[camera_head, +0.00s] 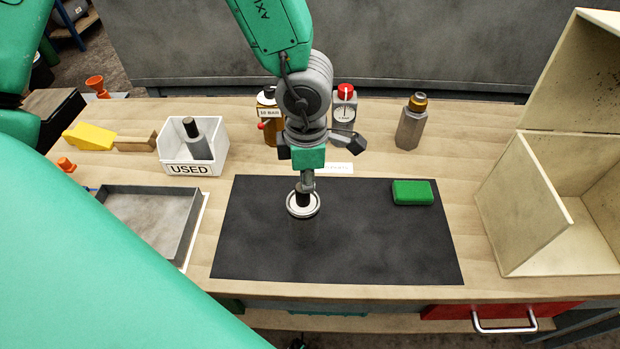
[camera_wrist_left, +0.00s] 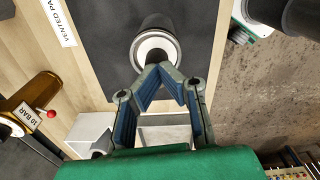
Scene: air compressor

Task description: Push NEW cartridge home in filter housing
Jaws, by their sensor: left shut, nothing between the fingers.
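My left gripper (camera_head: 306,184) is just above the dark cylinder, shut and empty. In the left wrist view its fingertips (camera_wrist_left: 162,70) meet close to the edge of the pale ring (camera_wrist_left: 147,52), and the dark cylinder (camera_wrist_left: 158,25) shows beyond them. Whether they touch is unclear. My right gripper is not in view.
The black mat (camera_head: 255,250) also holds a green block (camera_head: 412,192). A white USED box (camera_head: 173,155) with a grey cylinder and a grey tray (camera_head: 150,225) are left. A 10 BAR unit (camera_head: 268,112), a red-topped gauge (camera_head: 345,100) and a brass-topped grey bottle (camera_head: 411,122) stand behind.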

